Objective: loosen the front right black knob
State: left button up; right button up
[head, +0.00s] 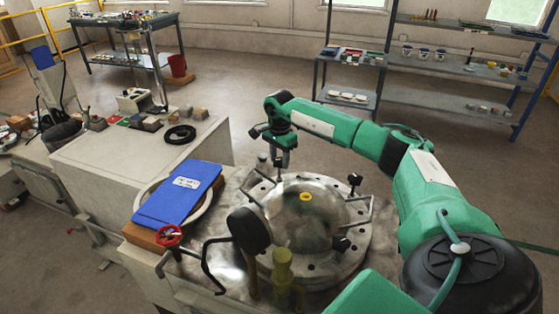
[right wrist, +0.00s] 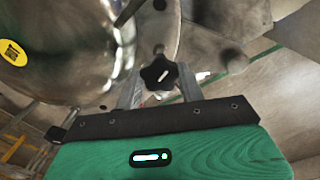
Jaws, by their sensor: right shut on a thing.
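A shiny metal dome (head: 300,222) sits on a round flanged base (head: 352,262) with black knobs around its rim. One black knob (head: 355,180) stands at the rim's far right, and another (head: 342,243) at its near right. My right gripper (head: 281,160) reaches down to the far left part of the rim. In the right wrist view, a black star-shaped knob (right wrist: 160,74) sits between the two fingers of my right gripper (right wrist: 160,88), which is shut on it. In the head view this knob is mostly hidden by the gripper. My left gripper is not in view.
A blue binder (head: 178,195) lies left of the dome, near a red handwheel (head: 168,235). A large black round part (head: 249,230) and a yellow-green fitting (head: 283,268) stand at the near side. Shelves (head: 440,85) stand at the back right.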

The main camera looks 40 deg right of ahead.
jog(key=n, duration=0.2)
jog(key=shift+n, duration=0.3)
pick_arm(q)
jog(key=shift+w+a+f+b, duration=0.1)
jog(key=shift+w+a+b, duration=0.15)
jog(key=shift+b, duration=0.15)
pick_arm(e)
jog(key=shift+n, duration=1.1)
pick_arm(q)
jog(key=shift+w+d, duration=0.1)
pick_arm(e)
jog(key=o, duration=1)
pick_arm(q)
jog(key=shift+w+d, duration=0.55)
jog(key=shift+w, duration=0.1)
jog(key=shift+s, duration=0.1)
pick_arm(e)
jog(key=shift+r, duration=0.1)
